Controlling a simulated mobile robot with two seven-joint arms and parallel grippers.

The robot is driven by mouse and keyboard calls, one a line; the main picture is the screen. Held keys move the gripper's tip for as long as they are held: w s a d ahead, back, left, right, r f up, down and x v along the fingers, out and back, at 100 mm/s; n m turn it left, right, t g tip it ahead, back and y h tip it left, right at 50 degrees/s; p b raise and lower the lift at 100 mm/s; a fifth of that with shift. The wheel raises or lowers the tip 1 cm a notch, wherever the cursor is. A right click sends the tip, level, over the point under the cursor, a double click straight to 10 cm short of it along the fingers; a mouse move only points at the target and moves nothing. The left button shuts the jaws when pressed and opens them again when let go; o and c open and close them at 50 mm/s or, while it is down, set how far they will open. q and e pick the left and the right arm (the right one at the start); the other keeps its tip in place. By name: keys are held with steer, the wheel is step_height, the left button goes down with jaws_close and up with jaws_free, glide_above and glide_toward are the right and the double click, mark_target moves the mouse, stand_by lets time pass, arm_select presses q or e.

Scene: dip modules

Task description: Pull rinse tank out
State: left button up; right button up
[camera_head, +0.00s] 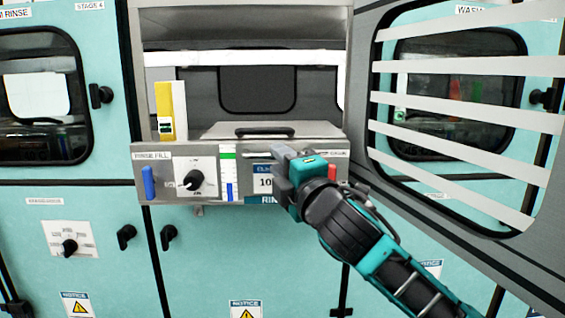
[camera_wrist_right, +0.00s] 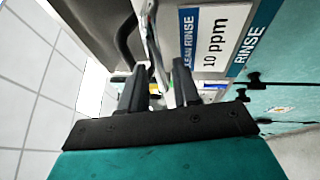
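The rinse tank has a grey metal front panel (camera_head: 215,160) in the middle of the head view. It carries a "RINSE FILL" label, a dial, a blue lever and a "10 ppm" label (camera_wrist_right: 215,35), which shows sideways in the right wrist view. A metal lid with a dark handle (camera_head: 264,131) lies behind the panel. My right gripper (camera_head: 279,170) is at the panel's right half and covers part of it. In the right wrist view its two dark fingers (camera_wrist_right: 160,84) stand apart, with a thin metal bar (camera_wrist_right: 152,35) between them. Contact with the bar is unclear. My left gripper is out of view.
A yellow-and-white upright piece (camera_head: 171,110) stands at the bay's left side. Turquoise cabinets with windowed doors flank the bay. The right door (camera_head: 462,110) has pale slats across it. Lower cabinet doors carry black knobs and notice labels.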

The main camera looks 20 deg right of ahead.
steer(key=shift+o, duration=0.6)
steer(key=p+v, duration=0.5)
steer(key=v, duration=0.8)
steer(key=shift+w, duration=0.1)
